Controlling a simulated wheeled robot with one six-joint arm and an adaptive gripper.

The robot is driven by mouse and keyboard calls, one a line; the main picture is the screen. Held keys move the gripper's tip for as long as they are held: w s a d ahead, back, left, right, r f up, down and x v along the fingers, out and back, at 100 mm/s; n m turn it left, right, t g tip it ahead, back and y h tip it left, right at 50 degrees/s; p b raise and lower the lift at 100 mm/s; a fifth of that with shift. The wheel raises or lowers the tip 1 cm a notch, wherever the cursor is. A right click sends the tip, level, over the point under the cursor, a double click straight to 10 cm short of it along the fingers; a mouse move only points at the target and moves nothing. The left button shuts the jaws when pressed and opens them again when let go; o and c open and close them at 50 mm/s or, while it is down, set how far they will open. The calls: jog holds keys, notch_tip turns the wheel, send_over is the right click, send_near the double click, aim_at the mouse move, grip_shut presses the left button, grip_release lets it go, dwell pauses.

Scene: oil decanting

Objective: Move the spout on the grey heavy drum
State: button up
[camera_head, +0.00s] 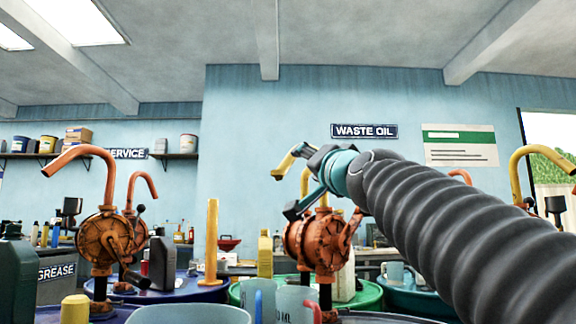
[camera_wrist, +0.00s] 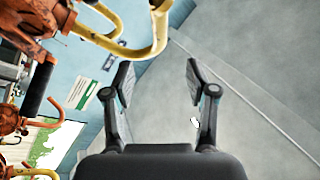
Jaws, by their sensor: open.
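A yellow curved spout (camera_head: 283,167) rises above the central rusty orange hand pump (camera_head: 315,243) in the head view. My gripper (camera_head: 299,181) is open beside this spout and hides part of its bend. In the wrist view a yellow spout (camera_wrist: 158,35) crosses the top of the picture. My open gripper (camera_wrist: 159,76) has nothing between its fingers there, and the spout lies beyond the fingertips. A rusty pump body (camera_wrist: 33,20) shows at top left. I cannot pick out a grey drum; the drum below the central pump is mostly hidden.
A blue drum (camera_head: 180,291) with orange-spouted pumps stands left; a green drum (camera_head: 366,297) stands behind the central pump. Another yellow spout (camera_head: 518,165) is at right. A jug (camera_head: 296,303) and bucket (camera_head: 190,313) stand in front. The upper space is clear.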

aim_at(293, 158)
jog(key=p+x, duration=0.5)
jog(key=x, duration=0.7)
jog(key=shift+w+r, duration=0.1)
jog(key=shift+r, duration=0.05)
jog(key=shift+w+a+r+p, duration=0.1)
jog(key=shift+w+a+p, duration=0.1)
jog(key=shift+w+p, duration=0.25)
grip_shut()
